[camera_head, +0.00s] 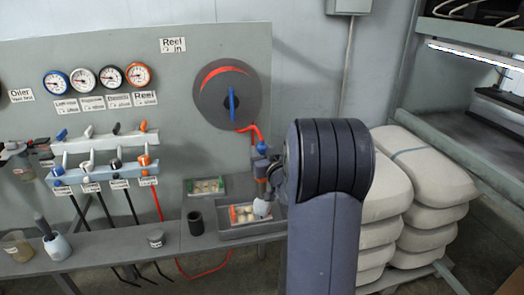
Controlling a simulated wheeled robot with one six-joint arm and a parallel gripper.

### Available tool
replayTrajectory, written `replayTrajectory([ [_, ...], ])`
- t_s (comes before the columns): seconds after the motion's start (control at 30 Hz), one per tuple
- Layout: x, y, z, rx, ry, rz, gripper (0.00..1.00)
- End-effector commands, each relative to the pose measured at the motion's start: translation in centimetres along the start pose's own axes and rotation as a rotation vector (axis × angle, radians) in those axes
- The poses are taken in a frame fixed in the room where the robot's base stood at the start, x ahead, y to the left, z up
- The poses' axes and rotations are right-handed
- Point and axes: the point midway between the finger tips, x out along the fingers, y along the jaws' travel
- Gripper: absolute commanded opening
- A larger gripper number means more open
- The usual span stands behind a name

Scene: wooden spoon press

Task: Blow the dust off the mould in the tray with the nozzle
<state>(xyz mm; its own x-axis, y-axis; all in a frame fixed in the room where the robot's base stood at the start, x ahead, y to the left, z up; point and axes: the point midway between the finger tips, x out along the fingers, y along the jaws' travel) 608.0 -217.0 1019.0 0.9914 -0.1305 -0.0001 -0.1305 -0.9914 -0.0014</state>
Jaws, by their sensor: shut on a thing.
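My gripper (268,178) is small in view, over the right part of the grey tray (232,235) and partly hidden by my arm. It is shut on the nozzle (262,148), whose blue end shows above the jaws with a red hose at it. A pale piece (262,207) hangs below the jaws, low over the tray; I cannot tell if it is the nozzle's tip. The mould (241,214), light with an orange-red edge, lies in the tray, left of the pale piece. Dust on it is too small to tell.
A second mould with a green edge (208,187) lies behind the tray. A dark cup (195,222) stands left of it. The hose reel (228,97), gauges (83,79) and valve rack (105,165) are on the panel behind. Sacks (425,190) are stacked at right.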

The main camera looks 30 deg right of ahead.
Motion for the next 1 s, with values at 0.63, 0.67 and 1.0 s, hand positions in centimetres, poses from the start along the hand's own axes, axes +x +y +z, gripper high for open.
replayTrajectory([
  [0.63,0.0,0.0,2.3,-0.001,0.002,0.000,0.00],
  [0.67,0.0,-0.1,2.3,-0.001,0.003,-0.001,0.00],
  [1.0,0.2,-1.3,2.1,-0.001,0.003,-0.001,0.00],
])
